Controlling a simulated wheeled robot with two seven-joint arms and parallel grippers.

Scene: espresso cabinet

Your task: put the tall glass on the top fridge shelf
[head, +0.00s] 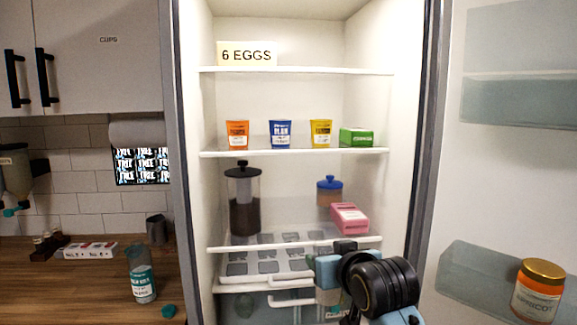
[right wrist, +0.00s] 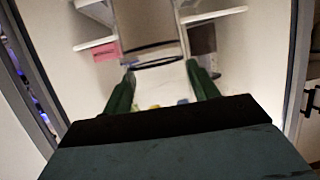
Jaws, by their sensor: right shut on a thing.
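The top fridge shelf (head: 330,71) is a white ledge high in the open fridge. It is bare except for a "6 EGGS" sign at its left. My right gripper (head: 328,262) is in front of the lower fridge shelves. In the right wrist view its green fingers (right wrist: 160,76) are shut on the tall glass (right wrist: 150,28), a clear, greyish cylinder with a dark rim. The glass is hard to make out in the head view. My left gripper is not in view.
Several tubs (head: 279,135) and a green box (head: 356,138) stand on the second shelf. Below are a dark canister (head: 243,205), a blue-lidded jar (head: 329,192) and a pink box (head: 350,219). The open door (head: 515,180) is at the right. A bottle (head: 142,275) stands on the counter.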

